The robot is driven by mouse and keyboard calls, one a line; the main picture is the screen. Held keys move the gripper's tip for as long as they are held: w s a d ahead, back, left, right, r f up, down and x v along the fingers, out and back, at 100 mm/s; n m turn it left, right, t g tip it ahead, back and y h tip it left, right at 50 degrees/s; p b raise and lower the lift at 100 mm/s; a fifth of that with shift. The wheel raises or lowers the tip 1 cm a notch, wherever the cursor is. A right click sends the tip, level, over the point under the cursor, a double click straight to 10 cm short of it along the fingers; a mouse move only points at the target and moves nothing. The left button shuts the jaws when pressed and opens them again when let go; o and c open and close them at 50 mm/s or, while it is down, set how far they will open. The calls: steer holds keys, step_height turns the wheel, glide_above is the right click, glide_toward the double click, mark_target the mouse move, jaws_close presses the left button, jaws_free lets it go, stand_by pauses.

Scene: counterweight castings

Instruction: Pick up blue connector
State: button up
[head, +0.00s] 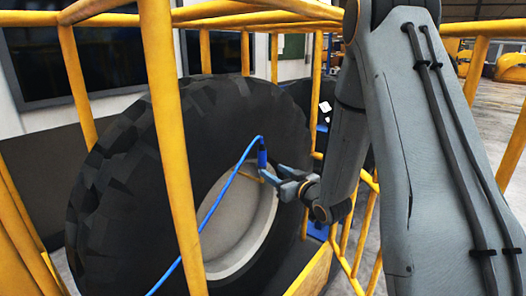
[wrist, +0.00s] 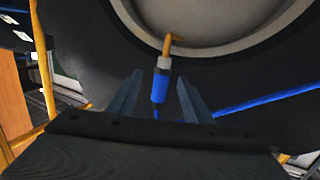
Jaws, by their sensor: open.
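The blue connector (head: 262,158) stands upright in front of the wheel's pale rim, with a blue hose (head: 222,192) arching from its top down to the lower left. In the wrist view the connector (wrist: 160,88) has a pale metal collar and meets an orange-yellow stem (wrist: 173,42) at the rim. My gripper (head: 273,181) is at the connector, its fingers pointing left. In the wrist view the open fingers (wrist: 159,92) lie on either side of the connector, with gaps visible on both sides. The fingers' far faces are hidden.
A large black tyre (head: 120,170) with a pale rim (head: 245,235) stands behind yellow cage bars (head: 175,130). A thick upright bar is left of my gripper, and rails run above and to the right. Open floor (head: 492,115) shows at the right.

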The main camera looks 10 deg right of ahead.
mark_target(265, 163)
steer(key=shift+w+r+t+y+p, duration=0.1)
steer(key=shift+r+t+y+p, duration=0.35)
steer(key=shift+r, duration=0.25)
steer(key=p+x, duration=0.1)
steer(key=x, duration=0.2)
steer(key=p+x, duration=0.1)
steer(key=x, duration=0.3)
steer(key=shift+a+f, duration=0.1)
steer(key=shift+a, duration=0.15)
steer(key=c, duration=1)
